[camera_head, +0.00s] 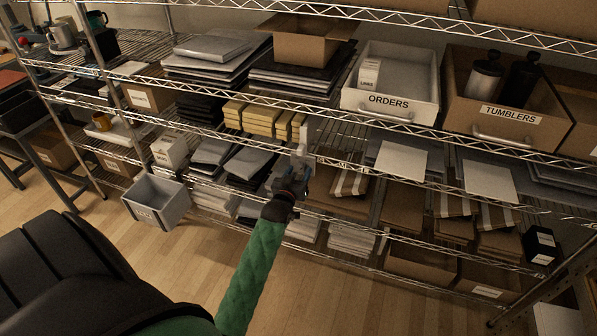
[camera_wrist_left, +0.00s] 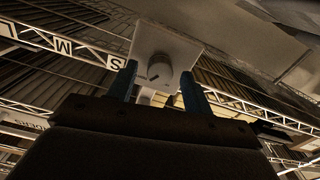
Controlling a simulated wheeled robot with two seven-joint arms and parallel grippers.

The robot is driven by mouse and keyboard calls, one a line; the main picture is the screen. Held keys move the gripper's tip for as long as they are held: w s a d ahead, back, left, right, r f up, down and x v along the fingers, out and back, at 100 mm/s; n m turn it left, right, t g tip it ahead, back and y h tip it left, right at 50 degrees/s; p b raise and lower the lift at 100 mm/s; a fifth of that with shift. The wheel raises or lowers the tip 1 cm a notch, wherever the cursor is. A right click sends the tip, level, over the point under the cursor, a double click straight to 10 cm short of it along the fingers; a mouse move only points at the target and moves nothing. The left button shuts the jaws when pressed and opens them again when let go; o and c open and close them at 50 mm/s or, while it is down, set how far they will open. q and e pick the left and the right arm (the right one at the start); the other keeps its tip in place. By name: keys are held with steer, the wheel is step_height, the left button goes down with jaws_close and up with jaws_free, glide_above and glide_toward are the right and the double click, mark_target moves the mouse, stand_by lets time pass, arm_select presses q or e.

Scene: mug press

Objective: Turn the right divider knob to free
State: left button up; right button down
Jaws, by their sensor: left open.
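A white divider (camera_head: 303,139) stands at the shelf front, just beyond my left gripper (camera_head: 290,180) in the head view. My left gripper (camera_wrist_left: 158,76) is open, with one blue-grey finger on each side of the knob. I cannot tell whether the fingers touch it. The knob is hidden in the head view, and its setting names cannot be read. My right gripper does not show.
Wire shelf rails run above and below my gripper. Yellow boxes (camera_head: 262,119) lie left of the divider, and brown packages (camera_head: 350,182) lie right. An ORDERS bin (camera_head: 388,104) stands above right. A grey bin (camera_head: 155,200) hangs at left. Floor in front is clear.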

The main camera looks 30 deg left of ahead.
arm_select(q)
steer(key=shift+w, duration=0.15)
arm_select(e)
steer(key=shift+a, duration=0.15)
arm_select(q)
steer(key=shift+c, duration=0.2)
steer(key=c, duration=0.9)
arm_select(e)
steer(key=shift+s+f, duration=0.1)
